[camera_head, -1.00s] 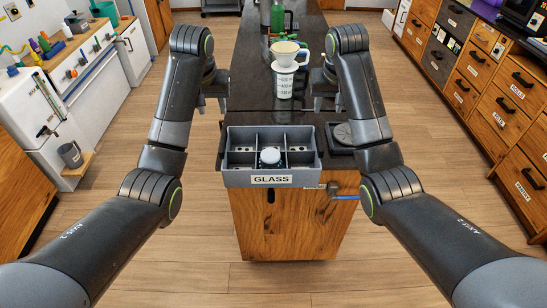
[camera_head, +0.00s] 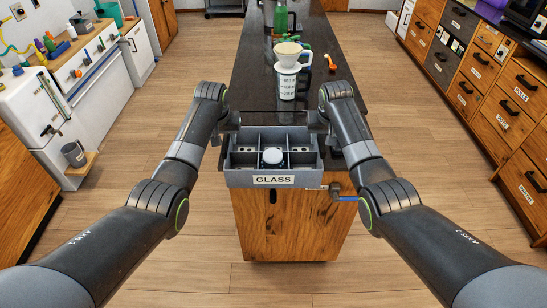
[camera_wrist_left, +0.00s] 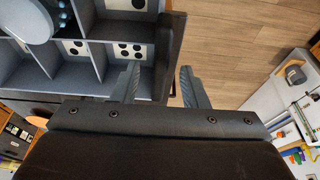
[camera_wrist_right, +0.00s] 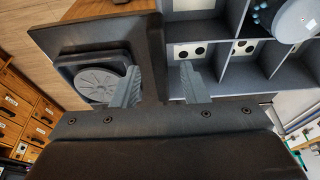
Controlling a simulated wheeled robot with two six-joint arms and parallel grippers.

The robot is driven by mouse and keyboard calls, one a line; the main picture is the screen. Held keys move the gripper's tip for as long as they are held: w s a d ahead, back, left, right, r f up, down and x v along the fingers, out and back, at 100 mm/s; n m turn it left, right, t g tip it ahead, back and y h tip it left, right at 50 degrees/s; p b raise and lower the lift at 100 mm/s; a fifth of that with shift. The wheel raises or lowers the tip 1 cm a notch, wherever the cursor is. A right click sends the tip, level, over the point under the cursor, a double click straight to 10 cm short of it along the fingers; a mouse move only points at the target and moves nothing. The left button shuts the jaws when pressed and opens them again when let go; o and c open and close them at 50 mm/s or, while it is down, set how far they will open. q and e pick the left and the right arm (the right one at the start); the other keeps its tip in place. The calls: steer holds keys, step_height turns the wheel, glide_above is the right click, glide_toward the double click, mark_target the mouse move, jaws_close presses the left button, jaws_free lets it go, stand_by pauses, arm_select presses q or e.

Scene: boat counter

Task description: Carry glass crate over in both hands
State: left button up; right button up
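The grey crate (camera_head: 239,179) labelled GLASS sits on the near end of the dark counter. It is divided into several compartments, and a white-topped round item (camera_head: 273,156) stands in the front middle one. My left gripper (camera_head: 230,128) is at the crate's left end. In the left wrist view its fingers (camera_wrist_left: 160,88) are apart, one on each side of the crate's end wall. My right gripper (camera_head: 318,124) is at the right end. In the right wrist view its fingers (camera_wrist_right: 160,86) are also apart, on either side of that end wall. Contact with the walls cannot be told.
A measuring jug (camera_head: 287,84) with a white dripper on top stands behind the crate on the counter (camera_head: 258,78). A green bottle stands further back. A round grey disc in a dark square tray (camera_wrist_right: 98,84) lies right of the crate. A blue-handled crank (camera_head: 345,198) juts out at front right.

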arm_select(q)
steer(key=shift+x, duration=1.05)
arm_select(e)
steer(key=shift+x, duration=1.05)
arm_select(q)
steer(key=shift+c, duration=0.3)
arm_select(e)
steer(key=shift+c, duration=0.3)
arm_select(q)
jaws_close()
arm_select(e)
jaws_close()
arm_select(q)
steer(key=shift+w+r, duration=0.1)
arm_select(e)
steer(key=shift+w+r, duration=0.1)
